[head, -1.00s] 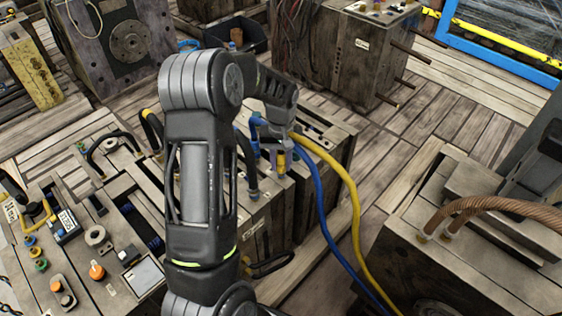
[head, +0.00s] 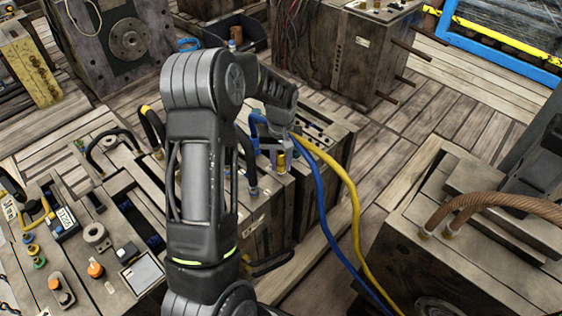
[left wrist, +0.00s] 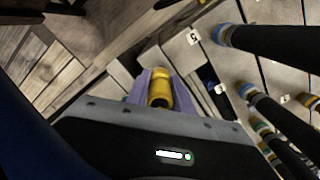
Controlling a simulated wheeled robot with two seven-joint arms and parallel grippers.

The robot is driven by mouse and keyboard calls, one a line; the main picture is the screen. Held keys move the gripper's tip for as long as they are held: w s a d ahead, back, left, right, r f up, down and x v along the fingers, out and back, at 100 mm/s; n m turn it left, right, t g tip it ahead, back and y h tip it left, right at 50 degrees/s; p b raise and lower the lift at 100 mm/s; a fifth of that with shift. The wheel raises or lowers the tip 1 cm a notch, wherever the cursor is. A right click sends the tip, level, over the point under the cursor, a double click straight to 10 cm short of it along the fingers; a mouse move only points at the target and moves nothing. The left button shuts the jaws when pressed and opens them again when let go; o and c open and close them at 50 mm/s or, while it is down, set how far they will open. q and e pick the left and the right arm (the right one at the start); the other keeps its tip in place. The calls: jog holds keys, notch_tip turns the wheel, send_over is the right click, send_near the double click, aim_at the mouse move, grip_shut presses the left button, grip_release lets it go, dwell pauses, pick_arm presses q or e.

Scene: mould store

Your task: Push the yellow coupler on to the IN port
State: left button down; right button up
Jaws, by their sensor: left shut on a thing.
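My left gripper (head: 280,150) is shut on the yellow coupler (head: 282,160), above the right part of the wooden mould block (head: 335,135). In the left wrist view the yellow coupler (left wrist: 158,92) sits between the two purple-grey fingers, pointing away from the palm. The yellow hose (head: 352,190) runs from the gripper down to the right. The IN port cannot be made out; the gripper and coupler cover the block there. I cannot tell whether the coupler touches a port. My right gripper is not in view.
A blue hose (head: 318,190) runs close beside the yellow one. Black hoses (head: 247,160) with ringed ends stand on the block left of the gripper; several show in the left wrist view (left wrist: 285,115). Another block with brown hoses (head: 490,203) stands right. Plank floor (head: 420,125) lies between.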

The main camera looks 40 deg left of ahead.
pick_arm(q)
jog(key=shift+f+b, duration=0.35)
jog(key=shift+f, duration=0.25)
dwell(1.8)
jog(key=c, duration=1)
grip_release()
jog(key=shift+c, duration=0.2)
notch_tip(320, 180, up, 8)
jog(key=shift+f+p, duration=0.1)
jog(key=shift+p, duration=0.3)
